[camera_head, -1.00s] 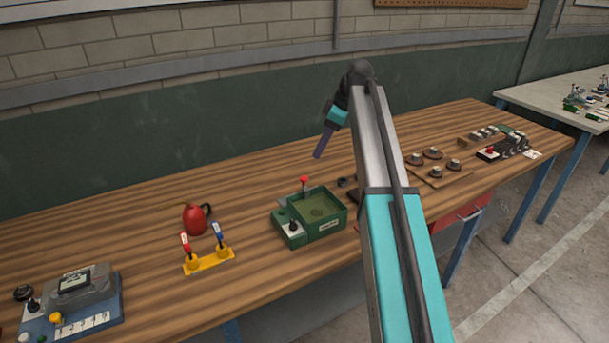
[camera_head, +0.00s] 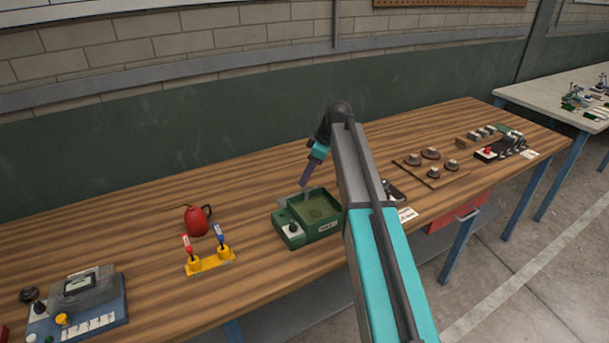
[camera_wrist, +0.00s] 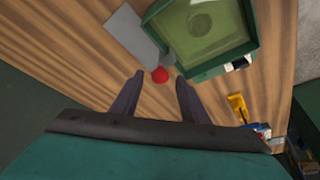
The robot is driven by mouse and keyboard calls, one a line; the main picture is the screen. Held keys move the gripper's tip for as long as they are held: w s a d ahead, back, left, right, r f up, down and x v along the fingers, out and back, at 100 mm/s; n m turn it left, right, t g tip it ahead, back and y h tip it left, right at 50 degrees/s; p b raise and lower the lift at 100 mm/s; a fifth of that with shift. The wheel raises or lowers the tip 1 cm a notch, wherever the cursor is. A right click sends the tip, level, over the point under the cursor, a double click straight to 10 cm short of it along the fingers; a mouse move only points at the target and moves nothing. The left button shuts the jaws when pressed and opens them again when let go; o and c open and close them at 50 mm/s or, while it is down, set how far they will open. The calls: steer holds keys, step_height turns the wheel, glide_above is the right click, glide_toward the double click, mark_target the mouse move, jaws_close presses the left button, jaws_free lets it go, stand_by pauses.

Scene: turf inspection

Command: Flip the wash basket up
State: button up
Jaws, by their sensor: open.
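A green washer unit (camera_head: 291,236) stands on the wooden bench, with an open square tray (camera_head: 338,226) holding a round, murky disc. I cannot clearly make out a separate wash basket. The tray also shows at the top of the wrist view (camera_wrist: 249,52). A red ball knob (camera_wrist: 160,75) sits beside the tray's back edge, near a flat grey plate (camera_wrist: 127,27). My gripper (camera_head: 303,187) is tilted down at the back of the unit and hides the knob in the head view. In the wrist view its two fingers are open, with the knob between their tips; contact cannot be told.
A red kettle-like item (camera_head: 196,220) and a yellow stand (camera_head: 211,263) with red and blue handles are left of the unit. A blue device (camera_head: 78,301) is at the front left. A wooden board with dark round pieces (camera_head: 433,171) lies right. Bare bench lies behind the unit.

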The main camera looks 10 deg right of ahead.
steer(key=shift+x, duration=0.8)
steer(key=shift+c, duration=0.5)
steer(key=shift+r, duration=0.1)
jaws_close()
